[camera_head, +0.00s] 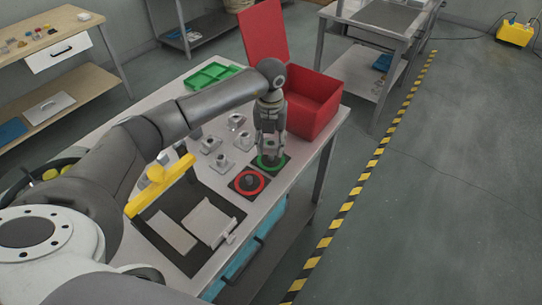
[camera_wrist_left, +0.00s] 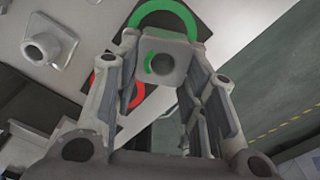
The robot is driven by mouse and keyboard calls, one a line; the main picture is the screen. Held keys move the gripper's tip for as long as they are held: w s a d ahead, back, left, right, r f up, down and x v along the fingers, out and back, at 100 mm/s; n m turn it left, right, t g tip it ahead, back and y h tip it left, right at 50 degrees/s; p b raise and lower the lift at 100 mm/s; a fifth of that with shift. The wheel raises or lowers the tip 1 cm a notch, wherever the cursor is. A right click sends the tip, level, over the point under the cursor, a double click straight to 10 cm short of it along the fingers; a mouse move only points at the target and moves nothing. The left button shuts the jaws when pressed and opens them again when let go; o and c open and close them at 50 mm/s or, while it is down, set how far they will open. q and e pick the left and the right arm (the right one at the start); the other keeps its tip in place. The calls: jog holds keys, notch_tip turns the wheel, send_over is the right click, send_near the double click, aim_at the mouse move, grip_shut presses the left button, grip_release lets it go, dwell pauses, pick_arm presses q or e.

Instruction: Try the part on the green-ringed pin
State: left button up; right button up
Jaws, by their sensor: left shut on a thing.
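My left gripper (camera_head: 268,148) reaches down over the green ring (camera_head: 271,162) on its dark square pad. In the left wrist view its fingers (camera_wrist_left: 165,75) are shut on a light grey part (camera_wrist_left: 162,57) with a round hole. A green arc shows through that hole, and the green ring (camera_wrist_left: 166,12) shows behind the part. The pin inside the green ring is mostly hidden; I cannot tell whether the part touches it. The red-ringed pin (camera_head: 249,182) stands beside it, nearer me; its ring also shows in the left wrist view (camera_wrist_left: 105,85). My right gripper is not in view.
Several loose grey parts (camera_head: 211,145) stand left of the pads. A red box (camera_head: 312,108) with its lid up stands close behind the gripper. A green tray (camera_head: 213,74) lies at the back. A yellow bar (camera_head: 160,183) rises at the left, by a dark recess.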

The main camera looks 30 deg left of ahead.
pick_arm(q)
jog(key=shift+r+p, duration=1.3)
jog(key=shift+r, duration=0.75)
